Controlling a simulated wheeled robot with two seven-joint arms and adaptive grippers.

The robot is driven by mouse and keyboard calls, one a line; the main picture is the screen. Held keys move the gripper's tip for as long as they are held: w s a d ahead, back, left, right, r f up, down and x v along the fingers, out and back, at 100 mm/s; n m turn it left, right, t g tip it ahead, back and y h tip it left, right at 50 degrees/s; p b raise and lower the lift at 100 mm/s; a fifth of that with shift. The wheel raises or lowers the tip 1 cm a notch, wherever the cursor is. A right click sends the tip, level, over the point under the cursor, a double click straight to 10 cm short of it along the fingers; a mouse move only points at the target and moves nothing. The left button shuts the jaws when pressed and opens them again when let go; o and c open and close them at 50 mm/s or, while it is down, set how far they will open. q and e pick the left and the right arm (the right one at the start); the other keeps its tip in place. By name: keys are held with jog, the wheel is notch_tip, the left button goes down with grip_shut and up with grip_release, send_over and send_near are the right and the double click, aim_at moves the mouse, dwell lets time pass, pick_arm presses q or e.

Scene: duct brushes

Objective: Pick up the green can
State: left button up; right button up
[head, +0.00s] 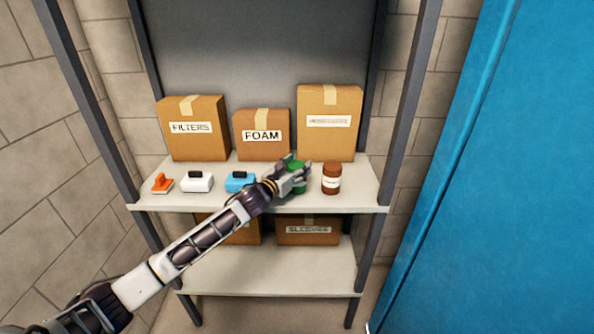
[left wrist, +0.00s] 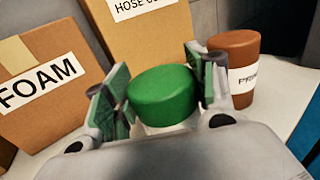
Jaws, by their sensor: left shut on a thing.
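The green can (head: 298,177) stands on the upper shelf (head: 345,200), mostly hidden behind my left gripper in the head view. My left gripper (head: 296,174) reaches in from the left and is shut on the can. In the left wrist view the green can (left wrist: 163,94) sits between the two fingers of my left gripper (left wrist: 158,95), with its green top showing and a pale band below. I cannot tell whether its base is lifted off the shelf. My right gripper is not in view.
A brown can (head: 331,178) stands just right of the gripper. An orange brush (head: 162,183), a white brush (head: 197,182) and a blue brush (head: 239,181) lie to the left. Boxes labelled FILTERS (head: 193,145) and FOAM (head: 262,150) and a taller box (head: 328,140) stand behind.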

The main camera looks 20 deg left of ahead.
pick_arm(q)
notch_tip(320, 180, up, 8)
jog(key=shift+r+p, duration=0.1)
jog(key=shift+p, duration=0.3)
jog(key=shift+r, duration=0.8)
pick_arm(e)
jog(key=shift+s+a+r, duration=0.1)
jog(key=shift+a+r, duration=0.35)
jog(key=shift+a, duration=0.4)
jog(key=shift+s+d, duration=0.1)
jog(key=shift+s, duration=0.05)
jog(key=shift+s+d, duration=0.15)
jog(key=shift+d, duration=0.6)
